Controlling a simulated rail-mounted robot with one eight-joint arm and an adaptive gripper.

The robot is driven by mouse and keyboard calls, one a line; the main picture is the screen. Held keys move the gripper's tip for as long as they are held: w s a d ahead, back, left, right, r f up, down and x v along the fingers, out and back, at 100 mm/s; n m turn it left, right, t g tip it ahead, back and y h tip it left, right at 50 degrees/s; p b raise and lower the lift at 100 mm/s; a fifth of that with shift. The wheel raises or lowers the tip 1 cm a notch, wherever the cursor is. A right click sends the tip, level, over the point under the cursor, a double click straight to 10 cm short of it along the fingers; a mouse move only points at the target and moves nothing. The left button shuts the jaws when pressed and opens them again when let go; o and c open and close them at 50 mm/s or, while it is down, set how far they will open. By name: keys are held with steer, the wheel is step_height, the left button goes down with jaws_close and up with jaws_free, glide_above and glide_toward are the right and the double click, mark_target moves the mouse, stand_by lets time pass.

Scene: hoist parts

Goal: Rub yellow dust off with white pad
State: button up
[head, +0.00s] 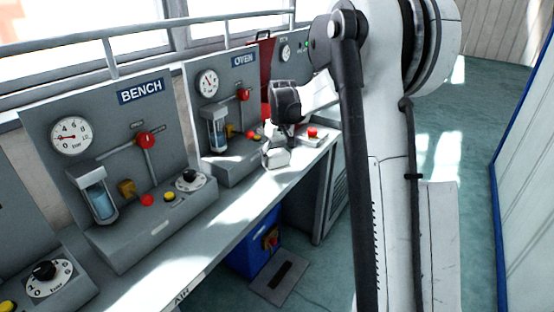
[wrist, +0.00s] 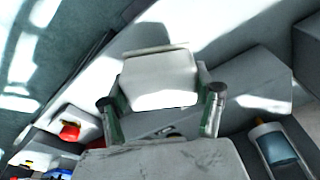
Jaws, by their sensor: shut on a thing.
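My gripper (head: 279,138) is over the bench top by the OVEN panel, pointing down. It is shut on a white pad (head: 276,157), which is at or just above the bench surface. In the wrist view the pad (wrist: 160,76) sits between the two fingers of my gripper (wrist: 161,101), one at each side. I cannot tell whether the pad touches the surface. No yellow dust can be made out; the pad and gripper hide the patch under them.
The OVEN panel (head: 202,95) with gauge and red handle stands behind the pad. A red button box (head: 313,138) is to its right. The BENCH panel (head: 100,118) stands to the left. A blue box (head: 247,252) is below the bench. The bench's front strip is clear.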

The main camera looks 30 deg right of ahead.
steer(key=s+d+r+p, duration=0.2)
steer(key=s+d+r, duration=0.2)
steer(key=s, duration=0.4)
steer(key=shift+d, duration=0.15)
stand_by(0.5)
stand_by(0.4)
